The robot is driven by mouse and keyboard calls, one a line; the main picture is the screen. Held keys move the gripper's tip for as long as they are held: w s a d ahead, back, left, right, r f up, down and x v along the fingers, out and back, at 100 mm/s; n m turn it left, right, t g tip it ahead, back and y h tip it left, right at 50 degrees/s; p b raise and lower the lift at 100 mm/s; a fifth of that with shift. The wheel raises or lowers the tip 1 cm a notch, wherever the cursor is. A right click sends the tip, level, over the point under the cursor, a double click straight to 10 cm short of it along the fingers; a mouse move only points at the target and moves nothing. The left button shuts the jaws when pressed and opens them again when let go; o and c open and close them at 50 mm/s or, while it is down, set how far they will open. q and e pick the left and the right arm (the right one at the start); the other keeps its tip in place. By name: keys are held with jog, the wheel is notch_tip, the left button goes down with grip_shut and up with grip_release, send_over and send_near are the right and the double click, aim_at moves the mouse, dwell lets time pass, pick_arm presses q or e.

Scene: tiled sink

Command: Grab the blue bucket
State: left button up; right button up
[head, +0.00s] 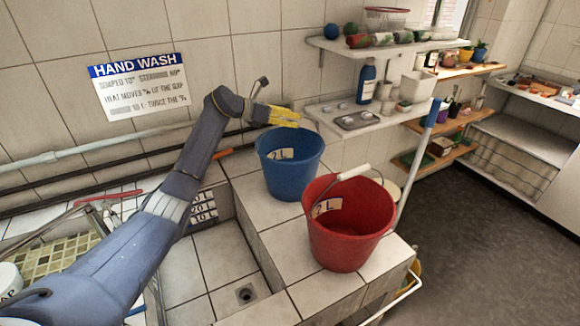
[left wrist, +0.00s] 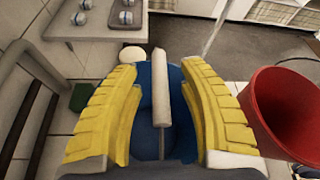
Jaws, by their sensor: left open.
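The blue bucket (head: 288,180) stands upright on the tiled ledge, with a "2 L" label near its rim. My left gripper (head: 291,118) is at the bucket's far rim, its yellow fingers just above it. In the left wrist view the open yellow fingers of the gripper (left wrist: 157,78) are on either side of the bucket's white handle grip (left wrist: 160,85). The blue of the bucket (left wrist: 144,95) shows between and below them. Whether a finger touches the handle cannot be told. My right gripper is in neither view.
A red bucket (head: 342,245) with a raised white-gripped handle stands close to the right on the ledge. Shelves (head: 375,127) with a muffin tin and bottles are behind. A pipe (head: 75,155) runs along the wall. The sink basin (head: 205,275) is at front left.

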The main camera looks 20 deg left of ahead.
pick_arm(q)
jog(key=shift+o, duration=0.3)
grip_shut()
dwell(0.3)
